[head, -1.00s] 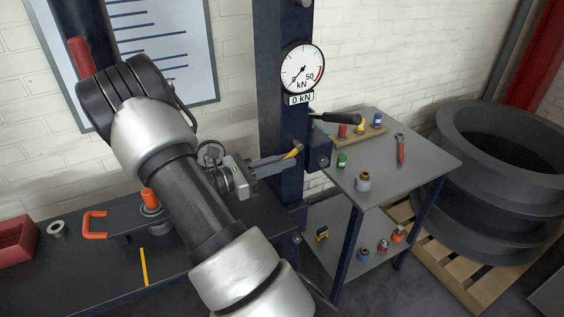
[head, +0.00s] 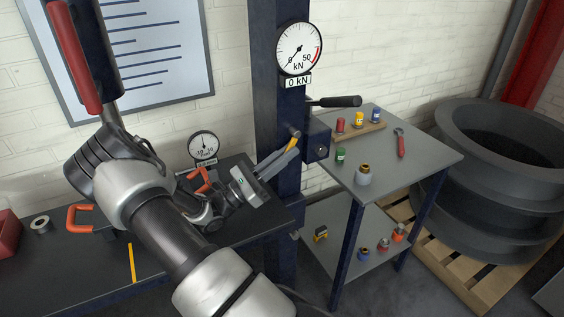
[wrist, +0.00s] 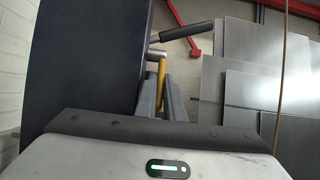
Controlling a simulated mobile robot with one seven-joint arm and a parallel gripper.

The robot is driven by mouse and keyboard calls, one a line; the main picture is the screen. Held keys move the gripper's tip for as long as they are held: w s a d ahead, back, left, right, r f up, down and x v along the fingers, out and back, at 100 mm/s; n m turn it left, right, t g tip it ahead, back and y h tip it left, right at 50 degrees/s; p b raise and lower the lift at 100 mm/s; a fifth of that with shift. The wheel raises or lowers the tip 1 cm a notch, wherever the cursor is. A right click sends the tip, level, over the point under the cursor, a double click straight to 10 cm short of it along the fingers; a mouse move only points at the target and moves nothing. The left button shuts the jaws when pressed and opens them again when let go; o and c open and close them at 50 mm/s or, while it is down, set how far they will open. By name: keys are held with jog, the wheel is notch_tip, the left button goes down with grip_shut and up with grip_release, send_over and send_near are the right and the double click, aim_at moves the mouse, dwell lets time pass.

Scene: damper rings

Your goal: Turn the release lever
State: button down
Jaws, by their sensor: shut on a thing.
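The release lever, seen as a small yellow bar (head: 292,144) with a grey end, is beside the dark blue press column (head: 268,70), near a dark block (head: 318,142) on its right side. My gripper (head: 290,152) reaches to it from the lower left and is shut on it. In the wrist view the yellow lever (wrist: 161,72) lies between the two grey fingers (wrist: 161,92), running lengthwise with them. The lever's pivot is hidden.
A black-handled bar (head: 335,102) sticks out just above the lever; it also shows in the wrist view (wrist: 188,31). A dial gauge (head: 300,48) reads 0 kN. A grey side table (head: 420,160) with small parts and a wrench stands at the right.

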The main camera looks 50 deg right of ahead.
jog(key=c, duration=2.2)
grip_release()
jog(key=shift+o, duration=0.2)
